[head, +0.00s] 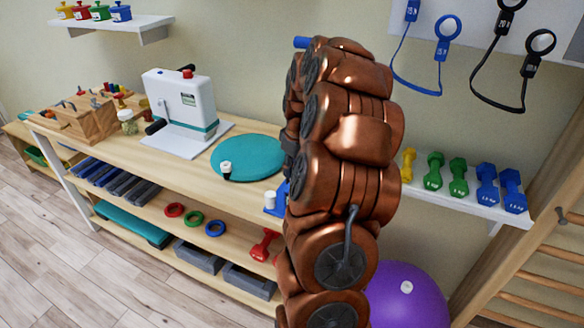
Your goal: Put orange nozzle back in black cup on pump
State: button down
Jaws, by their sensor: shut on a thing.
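A white machine with a teal band (182,105), which looks like the pump, stands on the wooden bench. A black cylindrical part (156,127) sits at its lower left; I cannot tell whether it is the black cup. A red knob (187,73) is on its top. I see no orange nozzle. My copper arm rises through the middle of the head view, right of the pump. My gripper does not show; the arm's own links hide that area, with anything it may hold.
Right of the pump lies a teal disc (248,158) with a small white-and-black item (226,170) on it. Wooden blocks (84,115) stand left. A white-and-blue item (271,201) is near the bench edge. Dumbbells (487,184) line a right shelf; a purple ball (407,300) is below.

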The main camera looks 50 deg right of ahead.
jog(key=c, duration=0.9)
grip_release()
jog(key=shift+o, duration=0.3)
jog(key=shift+r+p, duration=0.4)
jog(key=shift+r, duration=3.05)
